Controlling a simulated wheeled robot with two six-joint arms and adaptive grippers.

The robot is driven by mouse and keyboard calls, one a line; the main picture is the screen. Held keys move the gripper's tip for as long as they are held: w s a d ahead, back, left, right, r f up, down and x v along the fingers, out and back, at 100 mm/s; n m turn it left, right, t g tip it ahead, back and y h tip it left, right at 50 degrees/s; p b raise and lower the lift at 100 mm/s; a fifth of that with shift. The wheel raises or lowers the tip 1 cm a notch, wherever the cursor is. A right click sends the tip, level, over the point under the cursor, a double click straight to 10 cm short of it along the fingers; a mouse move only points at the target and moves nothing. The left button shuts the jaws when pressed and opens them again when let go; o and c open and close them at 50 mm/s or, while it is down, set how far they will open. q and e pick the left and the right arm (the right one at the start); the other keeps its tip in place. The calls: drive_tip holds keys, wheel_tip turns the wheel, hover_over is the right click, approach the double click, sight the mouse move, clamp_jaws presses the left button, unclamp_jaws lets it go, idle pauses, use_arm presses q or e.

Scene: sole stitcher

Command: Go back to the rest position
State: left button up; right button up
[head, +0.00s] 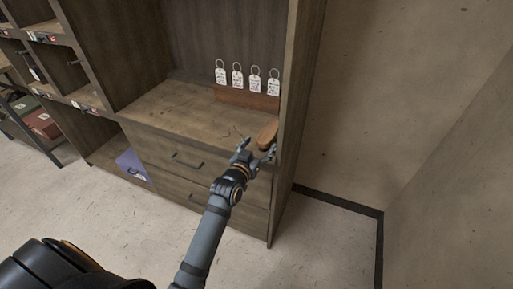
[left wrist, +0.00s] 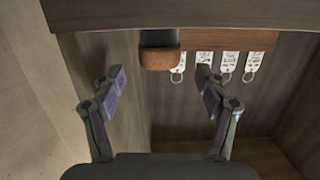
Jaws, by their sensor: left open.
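My left gripper (head: 257,150) is open and empty at the front right edge of the wooden cabinet's shelf (head: 180,112). A brown wooden block-like object (head: 267,132) lies on the shelf just beyond its fingertips. In the left wrist view, which is upside down, the open fingers (left wrist: 160,75) point toward this object (left wrist: 160,59), which has a dark part against the shelf. The fingers appear apart from it. My right gripper is in neither view.
A brown rack (head: 247,99) with several white ring tags stands at the shelf's back. The cabinet's right side panel (head: 290,95) is close to my gripper. The floor in front is clear.

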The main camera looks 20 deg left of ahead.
use_arm(q)
drive_tip(key=s, duration=0.3)
drive_tip(key=shift+r, duration=0.25)
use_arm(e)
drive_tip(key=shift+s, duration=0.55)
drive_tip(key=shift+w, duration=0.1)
